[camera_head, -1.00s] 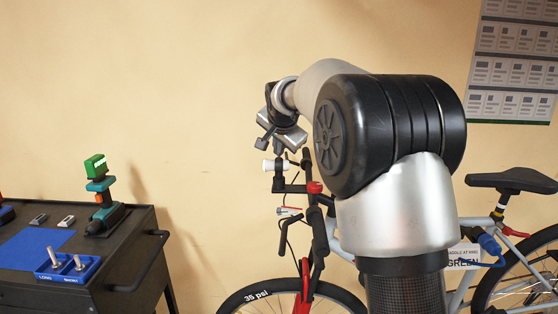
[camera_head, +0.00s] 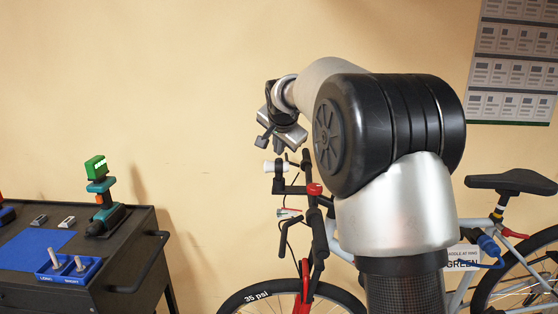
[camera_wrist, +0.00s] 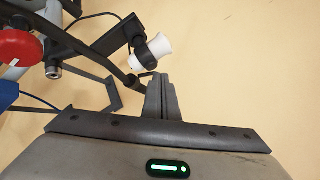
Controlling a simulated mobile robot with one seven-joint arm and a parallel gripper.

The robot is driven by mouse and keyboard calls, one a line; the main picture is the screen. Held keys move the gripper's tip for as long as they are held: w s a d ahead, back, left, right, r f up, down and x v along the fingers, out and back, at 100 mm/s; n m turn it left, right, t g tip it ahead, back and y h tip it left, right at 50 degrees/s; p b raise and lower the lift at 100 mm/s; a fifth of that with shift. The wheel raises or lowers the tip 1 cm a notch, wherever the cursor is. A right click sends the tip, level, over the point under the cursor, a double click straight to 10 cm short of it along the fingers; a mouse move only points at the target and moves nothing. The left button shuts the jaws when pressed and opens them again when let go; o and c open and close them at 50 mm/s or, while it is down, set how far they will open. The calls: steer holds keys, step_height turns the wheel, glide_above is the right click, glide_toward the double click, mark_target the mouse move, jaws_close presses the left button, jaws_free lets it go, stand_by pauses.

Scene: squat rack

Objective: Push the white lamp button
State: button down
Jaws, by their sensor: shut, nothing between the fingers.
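The white lamp (camera_head: 275,168) is on the front of the bicycle's handlebar, held by a black bracket. In the wrist view the lamp (camera_wrist: 155,50) shows as a white, flared piece on a dark collar, tilted. I cannot make out a separate button on it. My gripper (camera_head: 276,147) hangs just above the lamp in the head view. In the wrist view the shut fingers (camera_wrist: 160,82) are empty and end close below the lamp in the picture. Whether they touch it I cannot tell; a small gap seems to show.
A red round knob (camera_head: 314,188) and the black handlebar parts (camera_head: 320,232) sit beside the lamp.

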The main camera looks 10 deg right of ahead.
mark_target(279, 165)
step_height(279, 165, up, 6)
steer(key=p, duration=0.4)
